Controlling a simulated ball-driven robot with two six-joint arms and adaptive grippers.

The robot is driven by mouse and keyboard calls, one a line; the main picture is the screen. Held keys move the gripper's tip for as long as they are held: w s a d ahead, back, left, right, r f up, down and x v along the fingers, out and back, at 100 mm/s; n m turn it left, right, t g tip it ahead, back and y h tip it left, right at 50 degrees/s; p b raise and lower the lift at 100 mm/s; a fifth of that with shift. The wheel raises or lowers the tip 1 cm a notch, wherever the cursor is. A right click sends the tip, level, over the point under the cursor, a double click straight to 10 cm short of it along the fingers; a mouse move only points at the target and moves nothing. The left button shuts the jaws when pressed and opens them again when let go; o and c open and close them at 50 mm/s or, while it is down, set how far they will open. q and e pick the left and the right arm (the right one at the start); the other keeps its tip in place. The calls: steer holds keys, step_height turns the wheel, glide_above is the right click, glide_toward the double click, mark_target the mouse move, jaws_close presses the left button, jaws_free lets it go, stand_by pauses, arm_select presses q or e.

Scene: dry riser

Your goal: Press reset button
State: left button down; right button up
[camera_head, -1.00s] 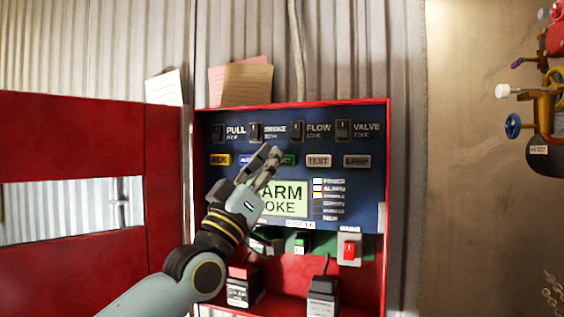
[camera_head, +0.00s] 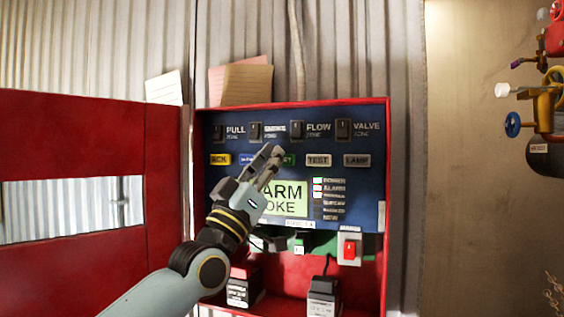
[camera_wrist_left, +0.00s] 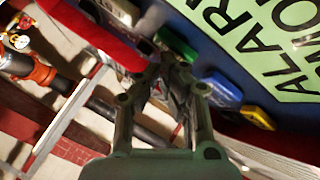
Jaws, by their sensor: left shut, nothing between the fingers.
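The blue alarm panel (camera_head: 367,195) stands in an open red cabinet. Its button row has a yellow button (camera_head: 220,159), a blue one (camera_head: 245,159), a green one (camera_head: 288,160), then TEST and LAMP. The green button is partly hidden by my left gripper (camera_head: 273,152), so its label is only partly readable. In the left wrist view, the shut, empty fingertips (camera_wrist_left: 172,68) are close to the green button (camera_wrist_left: 177,45), with the blue button (camera_wrist_left: 222,91) and yellow button (camera_wrist_left: 257,117) to the right. I cannot tell whether they touch it. My right gripper is out of view.
Zone switches (camera_head: 297,130) line the panel's top. A lit alarm display (camera_head: 293,199) and indicator lamps (camera_head: 318,188) sit below the buttons. A red switch (camera_head: 349,249) is lower right. The open red door (camera_head: 70,110) is at left; valves (camera_head: 543,105) are far right.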

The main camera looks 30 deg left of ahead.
arm_select(q)
steer(key=shift+w, duration=0.25)
steer(key=shift+s, duration=0.15)
stand_by(0.4)
steer(key=shift+s+d+p, duration=0.2)
steer(key=shift+s+p, duration=0.35)
steer(key=shift+s, duration=0.25)
steer(key=s+p, duration=0.1)
steer(key=s, duration=0.1)
steer(key=s+d+p, duration=0.1)
steer(key=s, duration=0.1)
steer(key=shift+s+p, duration=0.4)
stand_by(0.5)
